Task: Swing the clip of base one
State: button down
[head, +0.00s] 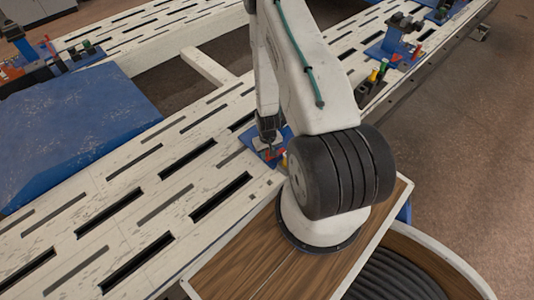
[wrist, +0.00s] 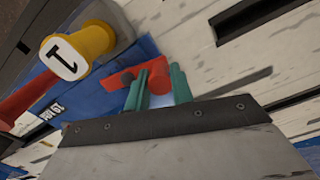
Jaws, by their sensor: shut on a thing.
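Base one is a blue plate (wrist: 75,98) with white lettering. It also shows in the head view under my gripper (head: 250,138), mostly hidden by my arm. A yellow round part (wrist: 95,40) with a white label reading "1" (wrist: 62,57) stands on it, with a red bar running down to the left.
The white slotted bench (head: 150,185) is bare to the left. A blue sheet (head: 70,125) covers its far left part. Other blue bases with parts stand at the back left and on the far right rail (head: 385,52). A dark slot (wrist: 260,18) lies beside base one.

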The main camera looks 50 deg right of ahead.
jog(key=c, duration=1.3)
grip_release()
jog(key=shift+r, duration=0.1)
notch_tip(320, 180, up, 8)
jog(key=shift+f, duration=0.2)
